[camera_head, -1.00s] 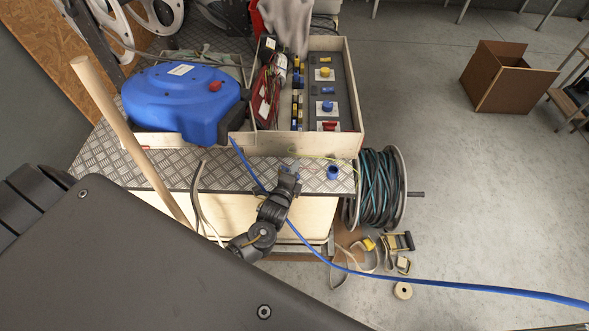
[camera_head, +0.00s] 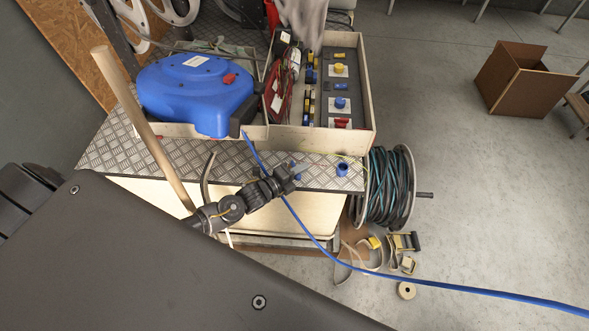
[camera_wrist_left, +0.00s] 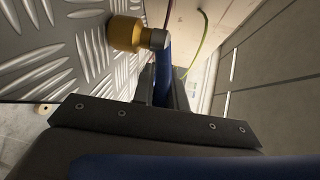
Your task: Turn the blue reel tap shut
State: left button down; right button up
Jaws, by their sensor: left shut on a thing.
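The blue hose reel (camera_head: 195,95) sits at the back left in a shallow box on the checker-plate top. A red part (camera_head: 230,79) shows on its side. In the left wrist view a brass-coloured tap body (camera_wrist_left: 125,34) with a steel end stands against the checker plate. A blue lever-like piece (camera_wrist_left: 163,68) runs from the steel end down between my fingers. My left gripper (camera_head: 299,168) is at the front edge of the plate, shut on this blue piece, with its wrist off to the left. The fingers hide the piece's lower part. My right gripper is out of view.
A blue hose (camera_head: 315,235) passes by my left gripper and trails right. A blue ring-shaped fitting (camera_head: 342,169) sits right of it. A wooden pole (camera_head: 140,125) leans at left. A cable drum (camera_head: 385,185) stands at right. The floor (camera_head: 480,180) beyond is open.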

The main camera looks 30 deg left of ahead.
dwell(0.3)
pick_arm(q)
jog(key=c, duration=1.4)
grip_release()
jog(key=shift+c, duration=0.2)
